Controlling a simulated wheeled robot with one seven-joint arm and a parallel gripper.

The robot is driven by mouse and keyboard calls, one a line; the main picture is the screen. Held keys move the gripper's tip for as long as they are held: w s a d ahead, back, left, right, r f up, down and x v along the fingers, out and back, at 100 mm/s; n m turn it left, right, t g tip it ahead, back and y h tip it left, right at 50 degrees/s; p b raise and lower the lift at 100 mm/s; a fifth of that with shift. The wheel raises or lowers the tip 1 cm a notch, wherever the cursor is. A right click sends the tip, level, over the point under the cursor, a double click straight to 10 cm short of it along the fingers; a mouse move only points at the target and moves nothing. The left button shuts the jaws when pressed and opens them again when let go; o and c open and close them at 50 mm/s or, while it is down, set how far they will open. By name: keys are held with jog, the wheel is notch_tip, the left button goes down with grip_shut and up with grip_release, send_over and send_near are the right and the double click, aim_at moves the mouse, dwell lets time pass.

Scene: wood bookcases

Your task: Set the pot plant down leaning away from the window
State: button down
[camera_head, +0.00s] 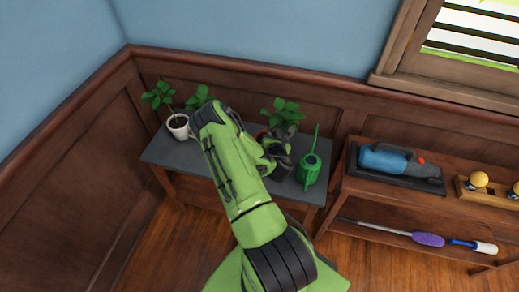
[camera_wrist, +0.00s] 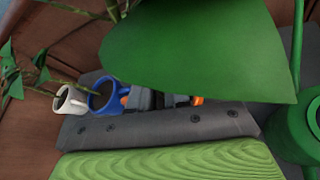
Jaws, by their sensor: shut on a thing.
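A leafy green pot plant (camera_head: 284,111) rises at my gripper (camera_head: 279,153), which is shut on it over the right part of the grey table. Its pot is mostly hidden by the gripper, so I cannot tell its tilt or whether it touches the table. In the wrist view a large leaf (camera_wrist: 205,55) covers much of my gripper (camera_wrist: 167,99). The window (camera_head: 470,40) is at the upper right.
The grey table (camera_head: 222,160) also bears a plant in a white mug (camera_head: 179,127), a plant in a blue mug (camera_wrist: 101,97) and, close right of my gripper, a green watering can (camera_head: 309,170). A wooden shelf (camera_head: 355,210) with a blue vacuum (camera_head: 385,160) stands right.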

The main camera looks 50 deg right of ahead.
notch_tip(320, 180, down, 5)
jog(key=shift+f+b, duration=0.15)
jog(key=shift+b, duration=1.1)
jog(key=shift+w+f, duration=0.1)
jog(key=c, duration=1.1)
grip_release()
jog(key=p+v, duration=0.1)
jog(key=v, duration=1.1)
jog(key=shift+p, duration=0.4)
